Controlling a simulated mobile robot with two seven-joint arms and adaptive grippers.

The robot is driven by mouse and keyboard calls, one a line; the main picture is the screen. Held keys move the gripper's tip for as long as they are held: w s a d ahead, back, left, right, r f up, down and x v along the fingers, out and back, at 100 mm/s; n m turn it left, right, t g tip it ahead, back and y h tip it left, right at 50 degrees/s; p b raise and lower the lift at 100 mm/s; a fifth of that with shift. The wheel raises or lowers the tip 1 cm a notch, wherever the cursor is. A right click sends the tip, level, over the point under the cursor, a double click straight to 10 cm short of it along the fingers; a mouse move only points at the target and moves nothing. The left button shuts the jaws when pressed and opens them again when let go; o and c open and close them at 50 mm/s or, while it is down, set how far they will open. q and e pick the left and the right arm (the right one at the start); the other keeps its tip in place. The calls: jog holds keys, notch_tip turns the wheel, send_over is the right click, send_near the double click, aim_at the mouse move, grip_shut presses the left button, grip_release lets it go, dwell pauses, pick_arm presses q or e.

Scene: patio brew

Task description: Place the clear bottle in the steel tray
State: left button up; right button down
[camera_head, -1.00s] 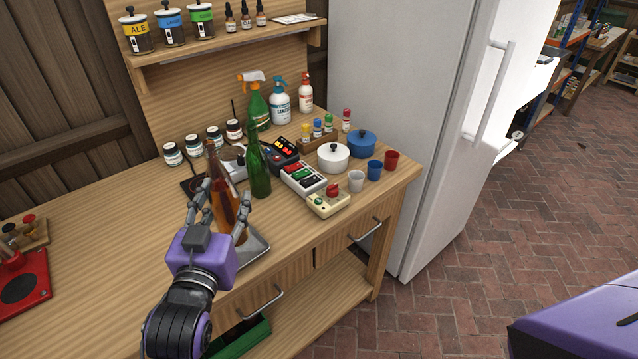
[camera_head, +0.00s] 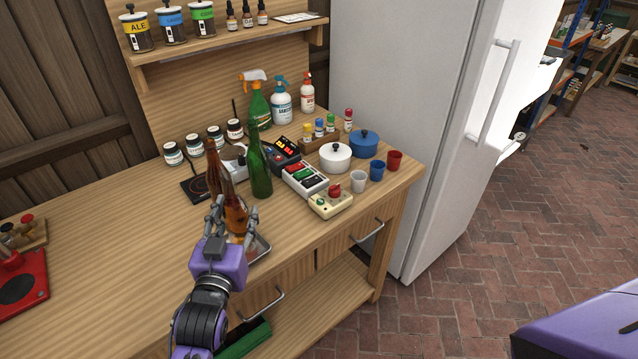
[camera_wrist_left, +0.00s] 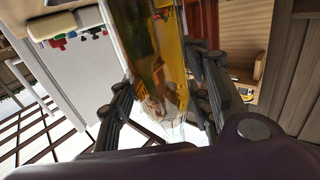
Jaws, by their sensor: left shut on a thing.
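My left gripper (camera_head: 229,212) is shut on a see-through bottle (camera_head: 236,212), which I take for the clear bottle. Amber shows in or through its glass. In the left wrist view this bottle (camera_wrist_left: 150,60) stands between the fingers of the gripper (camera_wrist_left: 165,100), and its lower end looks clear. The steel tray (camera_head: 262,247) is at the table's front edge, mostly hidden behind the gripper and bottle. I cannot tell whether the bottle touches it. My right gripper is not in view.
A brown bottle (camera_head: 213,165) stands just behind the held one, and a green bottle (camera_head: 259,172) stands close to its right. The table's left middle is clear.

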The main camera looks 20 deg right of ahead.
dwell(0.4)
pick_arm(q)
jog(key=o, duration=1.3)
jog(key=shift+f, duration=0.1)
jog(key=shift+o, duration=0.2)
jog(key=v, duration=1.2)
jog(key=shift+b, duration=0.45)
